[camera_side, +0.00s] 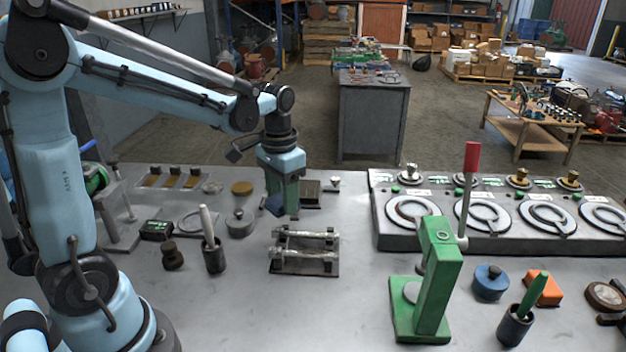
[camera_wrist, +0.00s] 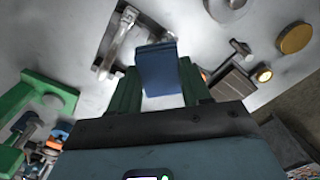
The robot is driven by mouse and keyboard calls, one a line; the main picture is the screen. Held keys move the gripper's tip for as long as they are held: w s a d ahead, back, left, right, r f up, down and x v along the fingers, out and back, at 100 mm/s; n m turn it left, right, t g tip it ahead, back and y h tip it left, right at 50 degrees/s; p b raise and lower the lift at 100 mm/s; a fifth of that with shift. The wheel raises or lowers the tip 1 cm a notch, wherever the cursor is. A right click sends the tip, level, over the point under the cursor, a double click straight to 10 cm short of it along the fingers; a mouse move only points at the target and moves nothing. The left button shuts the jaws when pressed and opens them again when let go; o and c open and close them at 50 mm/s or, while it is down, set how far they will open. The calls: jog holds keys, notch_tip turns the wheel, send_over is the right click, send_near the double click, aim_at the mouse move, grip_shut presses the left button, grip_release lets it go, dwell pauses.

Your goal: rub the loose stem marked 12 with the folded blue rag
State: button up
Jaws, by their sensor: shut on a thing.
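My gripper (camera_side: 284,196) has green fingers and is shut on the folded blue rag (camera_side: 275,205). In the wrist view the rag (camera_wrist: 158,70) hangs between the fingers (camera_wrist: 160,82). A small metal rack (camera_side: 303,270) stands below and slightly right of the rag in the side view. Silvery stems (camera_side: 305,233) lie across it; the rack (camera_wrist: 103,48) and a stem (camera_wrist: 119,42) also show in the wrist view. The rag is above the bench, seemingly apart from the stems. I cannot read any 12 on them.
A green press (camera_side: 435,280) with a red-topped lever stands right of the rack. A grey panel with round rings (camera_side: 390,240) is behind it. A dark cup (camera_side: 214,256) with a pale handle stands left.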

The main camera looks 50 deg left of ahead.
aim_at(284, 230)
jog(key=shift+f, duration=2)
jog(key=shift+o, duration=0.2)
notch_tip(284, 230, down, 2)
jog(key=shift+w+d+f, duration=0.1)
jog(key=shift+w+d, duration=0.6)
jog(key=shift+c, duration=0.6)
jog(key=shift+w+d, duration=0.5)
jog(key=shift+s+a+r, duration=0.25)
jog(key=shift+s+a, duration=0.95)
jog(key=shift+r, duration=4)
